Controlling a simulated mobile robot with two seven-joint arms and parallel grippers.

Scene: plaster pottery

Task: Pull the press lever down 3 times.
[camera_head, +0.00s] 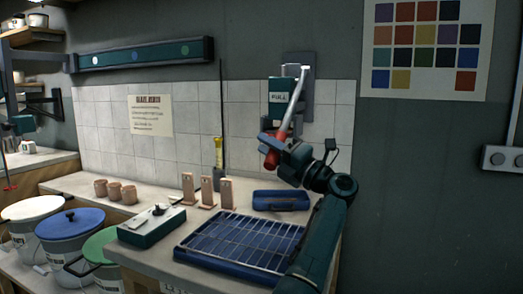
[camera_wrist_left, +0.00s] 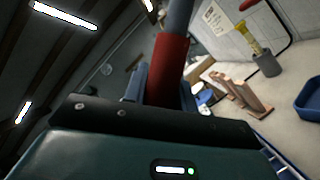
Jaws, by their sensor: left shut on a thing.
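The press (camera_head: 281,97) is a teal box with a "PULL" label, fixed to a grey plate on the back wall. Its lever (camera_head: 291,106) is a pale rod that slants down and left from a pivot near the top of the box to a red grip (camera_head: 271,158). My left gripper (camera_head: 276,153) is shut on the red grip. In the left wrist view the red grip (camera_wrist_left: 168,72) rises between the jaws, with the grey rod above it. The jaws hide part of the grip.
Below stand a blue tray with a wire rack (camera_head: 243,241), a small blue tray (camera_head: 281,200) and several upright wooden pieces (camera_head: 206,190) on the bench (camera_head: 160,190). A teal box with a switch (camera_head: 151,226) is at the bench front. Lidded buckets (camera_head: 70,223) stand left.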

